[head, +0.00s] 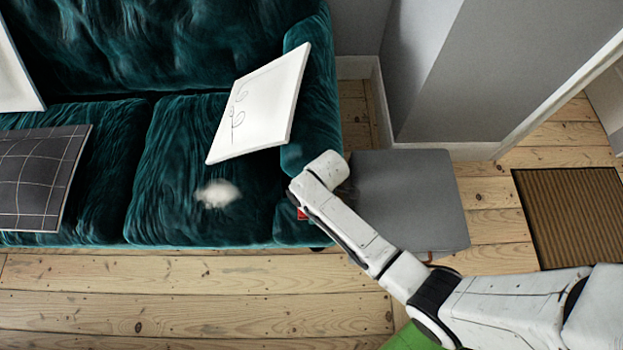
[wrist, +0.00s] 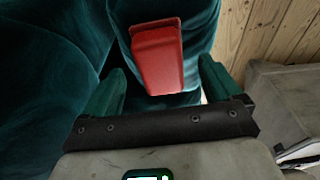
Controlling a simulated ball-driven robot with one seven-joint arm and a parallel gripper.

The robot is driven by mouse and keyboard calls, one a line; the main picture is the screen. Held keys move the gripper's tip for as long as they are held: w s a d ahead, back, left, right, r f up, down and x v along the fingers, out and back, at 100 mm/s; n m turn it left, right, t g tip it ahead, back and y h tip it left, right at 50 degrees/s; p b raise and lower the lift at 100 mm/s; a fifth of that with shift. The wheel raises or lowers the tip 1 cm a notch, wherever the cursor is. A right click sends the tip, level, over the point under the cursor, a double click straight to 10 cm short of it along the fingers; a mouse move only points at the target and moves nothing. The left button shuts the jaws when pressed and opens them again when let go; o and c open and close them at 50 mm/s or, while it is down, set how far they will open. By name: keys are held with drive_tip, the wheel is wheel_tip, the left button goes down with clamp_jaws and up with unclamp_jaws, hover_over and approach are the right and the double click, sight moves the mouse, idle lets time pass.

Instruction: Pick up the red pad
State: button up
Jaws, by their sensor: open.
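The red pad (wrist: 157,55) rests on the teal velvet sofa arm in the wrist view, its long side running away from me. In the head view only a small red bit of it (head: 302,214) shows beside my arm; the arm hides the rest. My gripper (wrist: 161,68) is open, with green fingers spread to the left and right of the pad's near part. No contact between fingers and pad is visible, and the height gap cannot be told. In the head view the fingers are hidden by my arm.
The teal sofa (head: 170,175) holds a white pillow (head: 262,103) and a dark checked pillow (head: 38,177). A grey box-like block (head: 410,195) stands right of the sofa arm. A brown mat (head: 572,215) lies at right. Floorboards in front (head: 190,300) are clear.

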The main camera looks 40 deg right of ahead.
drive_tip(key=shift+a+f, duration=0.2)
drive_tip(key=shift+f, duration=1.25)
drive_tip(key=c, duration=1.2)
drive_tip(key=shift+r, duration=0.1)
drive_tip(key=shift+r, duration=0.6)
drive_tip(key=s+r+p, duration=0.1)
drive_tip(key=s+r, duration=0.3)
drive_tip(key=s+a+r+p, duration=0.1)
drive_tip(key=s+r, duration=0.2)
drive_tip(key=s, duration=0.2)
drive_tip(key=s+r+p, duration=0.2)
drive_tip(key=s+r, duration=0.2)
drive_tip(key=s, duration=0.1)
drive_tip(key=shift+a+r, duration=0.25)
drive_tip(key=shift+r, duration=0.1)
